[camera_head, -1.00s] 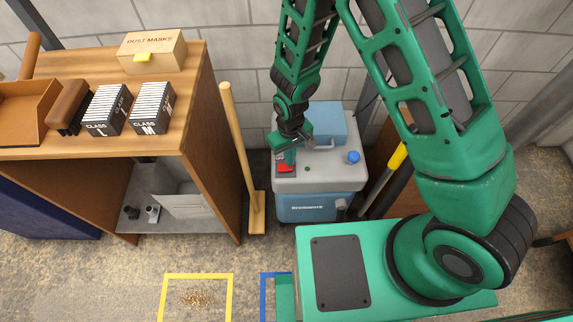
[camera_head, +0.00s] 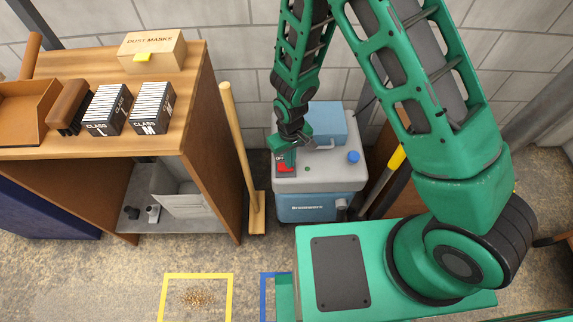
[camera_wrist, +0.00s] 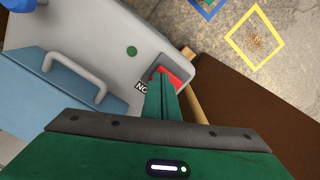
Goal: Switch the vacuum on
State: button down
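The vacuum (camera_head: 318,185) is a grey and blue box on the floor by the wall. Its red switch (camera_head: 286,168) is on a dark plate at the left of the grey top, with an "OFF" label behind it. In the wrist view the red switch (camera_wrist: 172,76) is partly hidden by my fingers, and an "ON" label shows upside down beside it. My gripper (camera_head: 287,158) points down with its fingers at the switch. In the wrist view my gripper's fingers (camera_wrist: 161,92) are together, with nothing visible between them. I cannot tell whether they touch the switch or which way it is set.
A small dark green button or lamp (camera_wrist: 131,51) is on the vacuum's top. A broom (camera_head: 242,150) leans between the vacuum and the wooden bench (camera_head: 200,120). A yellow floor frame (camera_head: 232,295) surrounds some debris. A yellow-handled tool stands right of the vacuum.

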dwell(0.3)
notch_tip(320, 180, up, 7)
dwell(0.9)
jog(key=shift+f, duration=0.1)
